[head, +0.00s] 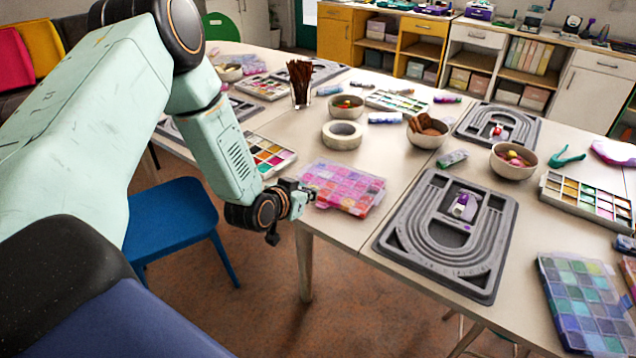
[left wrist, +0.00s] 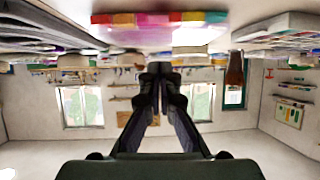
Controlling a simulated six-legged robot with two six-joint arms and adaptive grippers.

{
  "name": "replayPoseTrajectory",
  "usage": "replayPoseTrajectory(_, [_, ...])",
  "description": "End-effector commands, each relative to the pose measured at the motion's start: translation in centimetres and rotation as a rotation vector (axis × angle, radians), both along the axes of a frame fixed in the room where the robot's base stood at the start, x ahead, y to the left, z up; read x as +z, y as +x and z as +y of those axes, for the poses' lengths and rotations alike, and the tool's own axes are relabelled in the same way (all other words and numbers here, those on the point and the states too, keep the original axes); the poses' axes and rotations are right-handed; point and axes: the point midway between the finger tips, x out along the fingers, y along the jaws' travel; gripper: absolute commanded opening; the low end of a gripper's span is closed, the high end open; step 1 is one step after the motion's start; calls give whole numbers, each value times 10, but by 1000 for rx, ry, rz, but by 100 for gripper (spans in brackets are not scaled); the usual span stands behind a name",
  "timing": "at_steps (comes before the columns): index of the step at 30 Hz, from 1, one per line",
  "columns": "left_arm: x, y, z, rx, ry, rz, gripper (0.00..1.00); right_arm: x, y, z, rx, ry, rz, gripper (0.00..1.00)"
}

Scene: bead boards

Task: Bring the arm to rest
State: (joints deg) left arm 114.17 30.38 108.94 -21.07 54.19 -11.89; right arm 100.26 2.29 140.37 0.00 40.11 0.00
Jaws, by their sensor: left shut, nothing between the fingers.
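My left arm reaches in from the left in the head view. Its gripper (head: 303,194) is at the near edge of the table, just left of a pink bead box (head: 342,187). I cannot tell from the head view whether it touches the box. In the left wrist view, which is upside down, the gripper's fingers (left wrist: 160,72) meet at the tips with nothing between them. The pink box (left wrist: 160,32) shows at the top of that view, beyond the fingers. My right gripper is not in view.
A grey bead board (head: 400,244) lies on the table (head: 335,236) right of the pink box. A blue chair (head: 178,212) stands below my arm.

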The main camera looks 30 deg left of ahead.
Motion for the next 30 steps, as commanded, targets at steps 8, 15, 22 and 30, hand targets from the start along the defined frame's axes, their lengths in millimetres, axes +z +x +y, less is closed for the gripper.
replayPoseTrajectory(8, [3,-18,0,1,0,0,0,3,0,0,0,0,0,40])
replayPoseTrajectory(15, [2,-18,0,0,0,0,0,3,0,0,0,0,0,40])
replayPoseTrajectory(22, [2,-18,0,0,0,0,0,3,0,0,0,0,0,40])
replayPoseTrajectory(30, [-41,-72,-29,80,-145,221,0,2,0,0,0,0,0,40])
